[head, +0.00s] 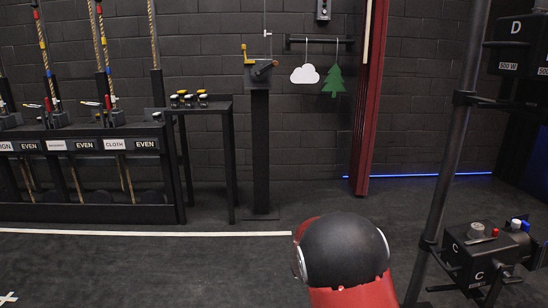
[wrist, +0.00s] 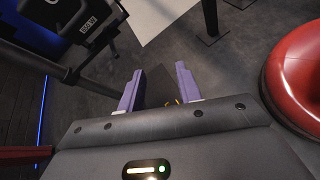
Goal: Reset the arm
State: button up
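My arm (head: 345,260) shows at the bottom centre of the head view as a rounded black and red link, above the dark floor. My gripper is hidden in the head view. In the wrist view my gripper (wrist: 158,72) has its two purple fingers apart. I see nothing clearly held between them; a dark patch and a small yellow bit show low in the gap, and I cannot tell what they are.
A black rope rack (head: 90,202) stands at the left, beside a small table (head: 206,108) with several knobs. A black pedestal (head: 261,150) is behind my arm. A pole (head: 446,150) and a box marked C (head: 470,262) stand at the right. Floor (head: 150,265) at front left is mostly clear.

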jog(key=s+a+r+m+t+y, duration=0.4)
jog(key=s+a+r+m+y, duration=0.1)
jog(key=s, duration=0.5)
jog(key=s+a+r+m+t+y, duration=0.4)
jog(key=s+r+m+y, duration=0.3)
jog(key=s, duration=0.4)
jog(key=shift+a+r, duration=0.7)
jog(key=shift+r, duration=0.05)
jog(key=shift+d, duration=0.15)
